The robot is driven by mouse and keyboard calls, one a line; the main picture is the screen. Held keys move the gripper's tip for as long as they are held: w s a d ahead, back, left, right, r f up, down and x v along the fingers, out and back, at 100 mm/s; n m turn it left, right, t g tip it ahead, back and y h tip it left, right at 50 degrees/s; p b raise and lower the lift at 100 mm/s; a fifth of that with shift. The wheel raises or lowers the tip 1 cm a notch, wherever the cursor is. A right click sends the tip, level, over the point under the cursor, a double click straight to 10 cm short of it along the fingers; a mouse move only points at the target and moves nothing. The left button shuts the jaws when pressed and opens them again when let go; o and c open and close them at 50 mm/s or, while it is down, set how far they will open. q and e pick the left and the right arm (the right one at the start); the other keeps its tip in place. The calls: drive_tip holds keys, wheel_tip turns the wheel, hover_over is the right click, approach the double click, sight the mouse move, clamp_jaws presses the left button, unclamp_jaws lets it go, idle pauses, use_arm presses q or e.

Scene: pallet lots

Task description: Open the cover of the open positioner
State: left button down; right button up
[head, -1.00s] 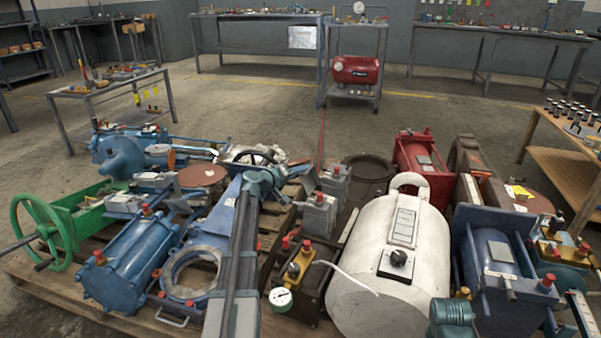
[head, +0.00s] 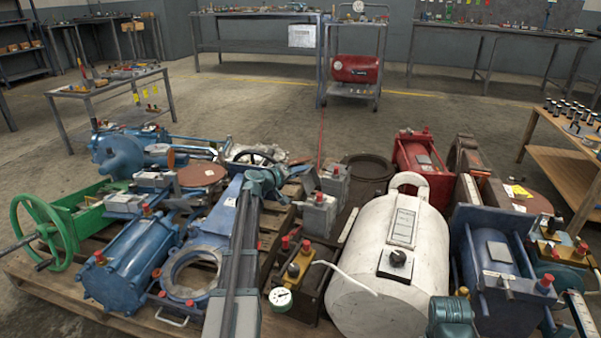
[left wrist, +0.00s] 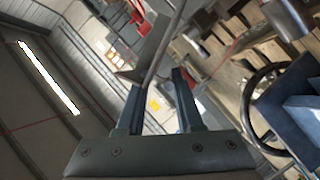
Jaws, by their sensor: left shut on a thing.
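The grey positioner (head: 318,215), a box with red caps, sits near the middle of the pallet in the head view. A narrow grey plate (head: 309,178), apparently its cover, stands up at its back left. My left gripper (head: 284,179) reaches in above the pallet beside this plate. In the left wrist view my left gripper (left wrist: 160,95) has a thin grey strip (left wrist: 165,48) running between its fingers. It is shut on this strip, which looks like the cover's edge; the exact contact is unclear. My right gripper is not in view.
A white tank (head: 392,260) stands to the right, and a brass fitting with a pressure gauge (head: 280,297) in front. A blue ring-shaped valve body (head: 192,272) and a green handwheel (head: 45,232) lie left. The pallet is crowded; open floor lies behind it.

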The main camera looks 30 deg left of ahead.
use_arm(q)
drive_tip(key=shift+d+f, duration=0.1)
drive_tip(key=shift+d, duration=0.15)
drive_tip(key=shift+s+d+r+m+p, duration=0.1)
drive_tip(key=shift+d+r+m+p, duration=0.25)
drive_tip(key=shift+p, duration=0.25)
drive_tip(key=shift+d+r, duration=0.1)
drive_tip(key=shift+d, duration=0.15)
drive_tip(key=shift+m, duration=0.25)
drive_tip(key=c, duration=0.7)
unclamp_jaws()
drive_tip(key=shift+c, duration=0.2)
drive_tip(key=shift+a+y, duration=0.1)
drive_tip(key=shift+y, duration=0.2)
drive_tip(key=shift+s+a+p, duration=0.1)
drive_tip(key=shift+s+p, duration=0.15)
drive_tip(key=shift+p, duration=0.05)
drive_tip(key=p+v, duration=0.3)
drive_tip(key=v, duration=1)
drive_tip(key=shift+p, duration=0.3)
